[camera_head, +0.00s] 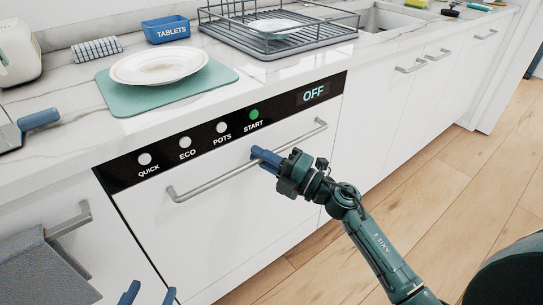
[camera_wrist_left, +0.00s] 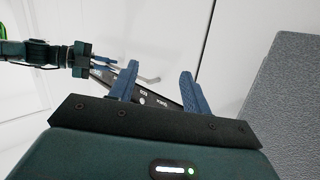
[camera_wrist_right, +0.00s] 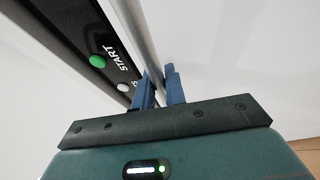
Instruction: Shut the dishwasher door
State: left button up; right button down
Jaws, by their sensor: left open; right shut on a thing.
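The dishwasher door (camera_head: 235,205) is a white panel that stands upright beneath a black control strip (camera_head: 200,136). It looks about level with the cabinet fronts; I cannot tell if it is latched. Its long silver handle (camera_head: 205,183) runs across the upper part. My right gripper (camera_head: 265,157) is shut on this handle, right of its middle. In the right wrist view the handle bar (camera_wrist_right: 138,40) runs down between the blue fingers (camera_wrist_right: 159,86). My left gripper (camera_head: 149,295) is open and empty at the lower left, apart from the door; its spread fingers show in the left wrist view (camera_wrist_left: 157,80).
The counter above holds a plate (camera_head: 159,66) on a green mat (camera_head: 118,99), a blue tablets tub (camera_head: 167,31) and a dish rack (camera_head: 275,45). A grey towel (camera_head: 45,272) hangs from a handle at the left. The wooden floor (camera_head: 440,205) at right is clear around my right arm.

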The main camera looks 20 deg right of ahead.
pick_arm(q)
jog(key=shift+s+g, duration=0.3)
jog(key=shift+g, duration=0.2)
pick_arm(e)
jog(key=shift+w+a+r, duration=0.1)
jog(key=shift+w+r, duration=0.05)
jog(key=shift+w, duration=0.25)
jog(key=c, duration=1.7)
grip_release()
jog(key=shift+r, duration=0.1)
jog(key=shift+s, duration=0.15)
pick_arm(q)
jog(key=shift+a, duration=0.1)
pick_arm(e)
jog(key=v, duration=1.3)
